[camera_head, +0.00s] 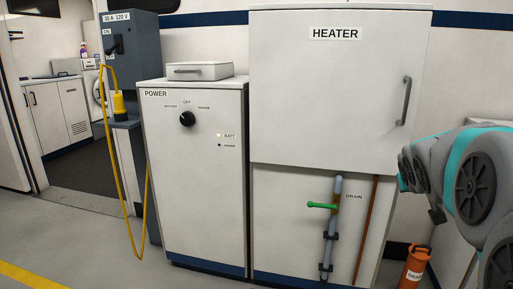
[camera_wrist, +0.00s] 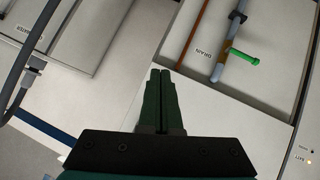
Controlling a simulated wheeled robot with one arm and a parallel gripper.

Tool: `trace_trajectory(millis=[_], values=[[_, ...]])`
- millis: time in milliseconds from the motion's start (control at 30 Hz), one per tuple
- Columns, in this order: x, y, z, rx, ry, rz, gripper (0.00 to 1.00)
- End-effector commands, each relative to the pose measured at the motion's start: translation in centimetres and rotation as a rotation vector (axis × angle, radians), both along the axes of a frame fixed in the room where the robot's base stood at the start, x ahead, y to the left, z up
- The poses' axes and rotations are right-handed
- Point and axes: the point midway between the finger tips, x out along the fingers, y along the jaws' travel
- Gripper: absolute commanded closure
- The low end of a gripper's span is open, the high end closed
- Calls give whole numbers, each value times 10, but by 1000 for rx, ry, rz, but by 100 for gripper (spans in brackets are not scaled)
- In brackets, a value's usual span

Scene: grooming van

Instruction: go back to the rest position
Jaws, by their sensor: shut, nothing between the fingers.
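My gripper (camera_wrist: 161,76) shows in the wrist view with its two dark green fingers together and nothing between them. Its fingers point up the picture, toward the lower front of the heater cabinet. In the head view my grey and teal arm reaches in from the right edge, in front of the right side of the heater cabinet (camera_head: 335,100). The gripper fingers cannot be made out clearly there. The drain pipe with its green handle (camera_head: 321,205) stands left of my arm and apart from it; the green handle also shows in the wrist view (camera_wrist: 244,58).
The power cabinet (camera_head: 195,190) has a black knob (camera_head: 187,119) and a lit BATT lamp. A yellow cable (camera_head: 112,170) hangs from the grey shore box (camera_head: 132,40). An orange cylinder (camera_head: 413,268) stands at lower right. Grey floor is free at lower left.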

Motion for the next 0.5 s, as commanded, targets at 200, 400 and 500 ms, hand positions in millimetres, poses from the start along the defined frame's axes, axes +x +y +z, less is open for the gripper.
trace_trajectory(millis=[200,400,500], values=[[-90,87,-89,183,295,9,100],[-189,160,-151,319,571,33,100],[-243,191,-174,376,716,49,100]])
